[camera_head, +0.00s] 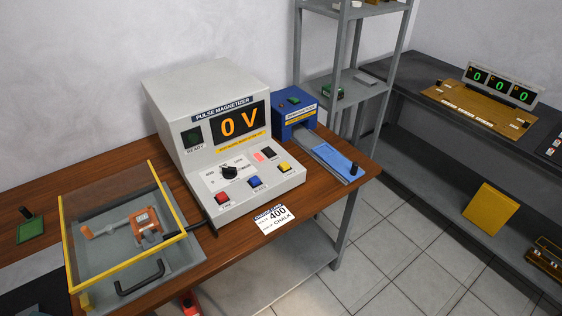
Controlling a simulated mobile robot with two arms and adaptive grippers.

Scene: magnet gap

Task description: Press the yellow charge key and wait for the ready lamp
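The pulse magnetizer (165,95) is a pale grey console on the wooden table. Its yellow key (285,167) is at the right of the sloped panel, beside a blue key (255,183) and a red key (222,198). The ready lamp (192,137) is a dark square above the word READY and looks unlit. The display (238,122) reads 0 V in orange. A black knob (229,172) sits above the keys. Neither of my grippers is in view, and nothing covers the keys.
A yellow-framed clear guard (125,222) stands left over an orange-brown device (145,224). A white card (274,218) reading 400 and CHALK is at the table's front edge. A blue unit (290,110) with a blue slide is right. A grey shelf rack (360,90) stands behind.

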